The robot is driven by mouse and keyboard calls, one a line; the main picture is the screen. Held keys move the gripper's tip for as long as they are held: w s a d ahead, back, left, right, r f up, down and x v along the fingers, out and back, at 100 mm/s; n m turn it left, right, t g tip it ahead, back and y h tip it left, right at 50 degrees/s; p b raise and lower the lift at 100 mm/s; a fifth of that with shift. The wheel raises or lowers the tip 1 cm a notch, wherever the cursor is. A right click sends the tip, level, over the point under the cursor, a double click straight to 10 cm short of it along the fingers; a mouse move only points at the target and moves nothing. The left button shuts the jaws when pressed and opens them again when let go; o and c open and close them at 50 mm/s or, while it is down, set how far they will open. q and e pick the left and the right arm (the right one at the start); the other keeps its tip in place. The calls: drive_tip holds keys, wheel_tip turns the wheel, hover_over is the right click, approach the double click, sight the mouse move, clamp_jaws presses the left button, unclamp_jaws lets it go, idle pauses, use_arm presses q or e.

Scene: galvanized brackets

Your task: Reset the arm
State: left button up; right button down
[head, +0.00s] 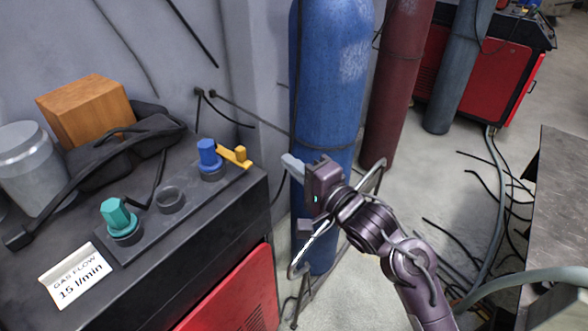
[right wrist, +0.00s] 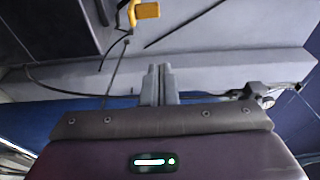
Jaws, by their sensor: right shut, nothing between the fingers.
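My right gripper (head: 291,166) is in front of the blue gas cylinder (head: 330,75), to the right of the black cabinet top. In the right wrist view its two fingers (right wrist: 156,80) are together, shut with nothing between them. My right arm comes in from the lower right in the head view. My left gripper is in neither view.
The black cabinet (head: 225,225) holds a blue knob (head: 208,153), a yellow piece (head: 235,154), a teal knob (head: 117,216), an empty ring socket (head: 170,200), a gas flow card (head: 78,276) and an orange box (head: 88,105). A metal table (head: 560,200) stands right. Cables cross the floor.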

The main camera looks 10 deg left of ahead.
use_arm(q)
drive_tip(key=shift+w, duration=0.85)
use_arm(e)
drive_tip(key=shift+s, duration=0.1)
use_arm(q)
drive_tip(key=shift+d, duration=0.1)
